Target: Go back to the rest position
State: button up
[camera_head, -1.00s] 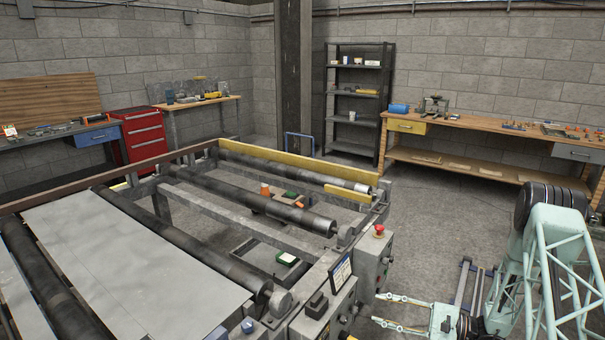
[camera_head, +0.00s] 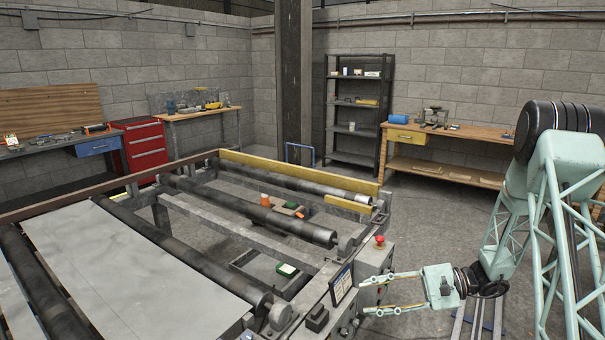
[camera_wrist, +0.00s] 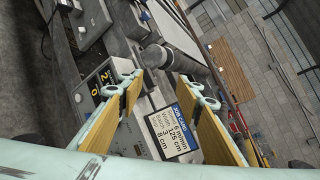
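My gripper (camera_head: 364,297) is at the lower right in the head view, beside the control boxes on the roller frame. Its two fingers are spread apart and point left, with nothing between them. The wrist view shows the same open gripper (camera_wrist: 158,77), with tan pads on the inner faces of both fingers. Between and beyond the fingers I see the job card (camera_wrist: 178,130) with dark-on-white text, and a roller end. The card (camera_head: 341,285) also shows in the head view, left of the fingertips. I see no marker for a rest position.
The roller frame (camera_head: 180,219) fills the left and middle, with a grey sheet (camera_head: 130,262) on it. A red button (camera_head: 380,241) stands on a control box close to the fingers. A workbench (camera_head: 478,133) and dark shelf (camera_head: 354,94) stand behind.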

jog(key=s+a+r+n+g+h, duration=0.2)
jog(key=s+a+r+h, duration=0.1)
jog(key=s+r, duration=0.55)
jog(key=s+a+r+n+g+h, duration=0.2)
jog(key=s+a+r+n, duration=0.1)
jog(key=s+r, duration=0.5)
jog(key=s+d+r+n+t+h, duration=0.2)
jog(key=s+r+h, duration=0.3)
jog(key=s, duration=0.9)
jog(key=s+d+r+n+t+h, duration=0.2)
jog(key=s+d+r+t+h, duration=0.2)
jog(key=s+r, duration=0.7)
jog(key=shift+s+d+n+h, duration=0.4)
jog(key=shift+s+h, duration=0.1)
jog(key=shift+s, duration=0.95)
